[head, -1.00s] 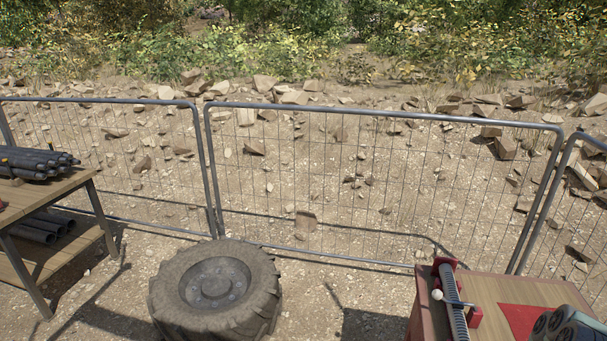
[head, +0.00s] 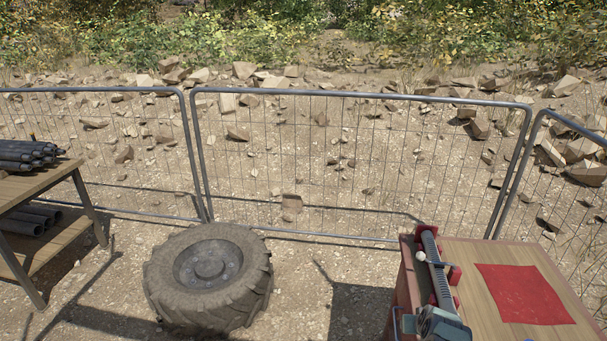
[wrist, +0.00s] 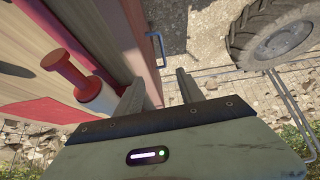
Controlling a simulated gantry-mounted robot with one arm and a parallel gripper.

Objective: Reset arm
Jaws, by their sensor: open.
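My gripper (wrist: 160,85) shows in the wrist view with its two dark fingers apart and nothing between them. In the head view, a grey-green part of my arm (head: 440,324) is at the bottom, over the near left corner of the workbench (head: 535,262). My fingertips cannot be made out there.
A large tyre (head: 208,275) lies on the ground. A left table (head: 45,188) holds pipes. A mesh fence (head: 350,165) stands behind.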

